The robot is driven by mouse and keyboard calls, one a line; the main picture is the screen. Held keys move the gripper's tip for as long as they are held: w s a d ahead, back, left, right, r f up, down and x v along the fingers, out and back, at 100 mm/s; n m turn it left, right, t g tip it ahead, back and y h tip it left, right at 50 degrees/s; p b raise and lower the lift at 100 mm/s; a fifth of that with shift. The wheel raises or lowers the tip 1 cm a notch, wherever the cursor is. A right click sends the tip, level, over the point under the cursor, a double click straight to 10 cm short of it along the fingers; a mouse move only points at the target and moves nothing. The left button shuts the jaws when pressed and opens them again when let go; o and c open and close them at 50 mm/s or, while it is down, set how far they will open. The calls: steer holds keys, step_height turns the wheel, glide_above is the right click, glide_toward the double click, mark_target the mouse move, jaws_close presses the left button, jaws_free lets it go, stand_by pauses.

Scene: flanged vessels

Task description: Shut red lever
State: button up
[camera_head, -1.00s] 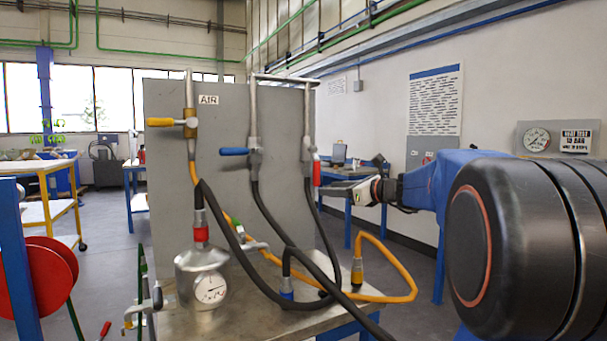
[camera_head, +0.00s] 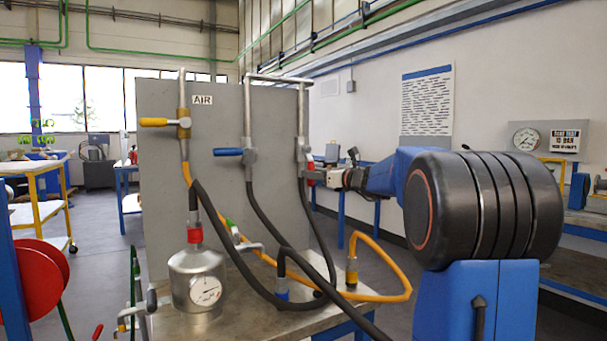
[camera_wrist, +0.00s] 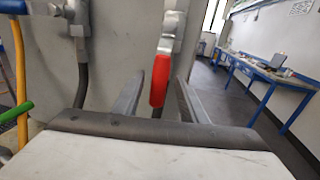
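The red lever (camera_head: 311,168) is on the rightmost pipe of the grey panel, and its handle hangs down roughly along the pipe. In the wrist view the red handle (camera_wrist: 160,80) stands upright between my two fingers. My gripper (camera_head: 322,177) is at the lever from the right and partly hides it. In the wrist view my gripper (camera_wrist: 161,90) is open, with a gap visible beside the handle on each side. Whether the fingertips reach past the handle is hard to tell.
A blue lever (camera_head: 229,152) and a yellow lever (camera_head: 154,122) are on pipes to the left. Black hoses (camera_head: 262,215) hang below. A flanged vessel with a gauge (camera_head: 197,280) stands on the metal table (camera_head: 235,325). A blue bench (camera_wrist: 262,72) is at the back right.

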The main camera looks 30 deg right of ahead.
steer(key=x, duration=0.6)
steer(key=shift+a, duration=0.1)
jaws_close()
